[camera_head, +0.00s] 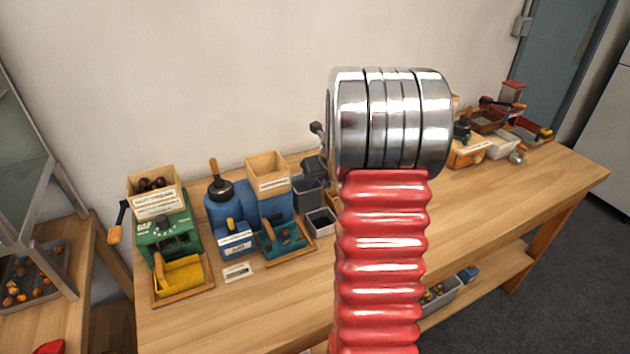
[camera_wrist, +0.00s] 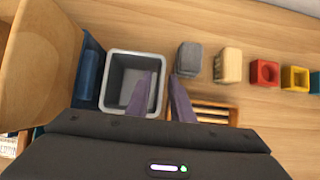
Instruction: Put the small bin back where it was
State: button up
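The small bin (camera_wrist: 115,56) is a grey, open, squarish bin with a pale rim and looks empty in the wrist view. My gripper (camera_wrist: 163,75) has one purple-grey finger inside the bin and the other outside its right wall. The fingers are close together with that wall between them, and look shut on it. In the head view the dark bin (camera_head: 308,194) hangs or stands just right of the blue grinder, under my dark gripper (camera_head: 316,167). Its base and any gap to the table are not clear.
A second small grey bin (camera_head: 320,222) stands on the wooden workbench (camera_head: 290,295), close in front. A blue grinder with a wooden hopper (camera_head: 268,170) is tight on the left. A grey block (camera_wrist: 189,58) and a tan block (camera_wrist: 228,66) stand to the right. My arm hides mid-bench.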

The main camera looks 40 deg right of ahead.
jog(key=shift+r, duration=0.1)
jog(key=v, duration=1.2)
jog(key=shift+a, duration=0.1)
dwell(0.5)
jog(key=s+a+r+n+y, duration=0.1)
jog(key=s+a+r+n, duration=0.1)
jog(key=a+n, duration=0.8)
jog(key=s+a+r+n, duration=0.25)
jog(key=a+n, duration=0.55)
jog(key=a, duration=0.4)
jog(key=s+a+n, duration=1.2)
jog(key=a+n, duration=0.2)
jog(key=n, duration=0.7)
jog(key=shift+s+a+f+g+y, duration=0.3)
jog(key=shift+s+f+y, duration=0.1)
jog(key=shift+f, duration=0.05)
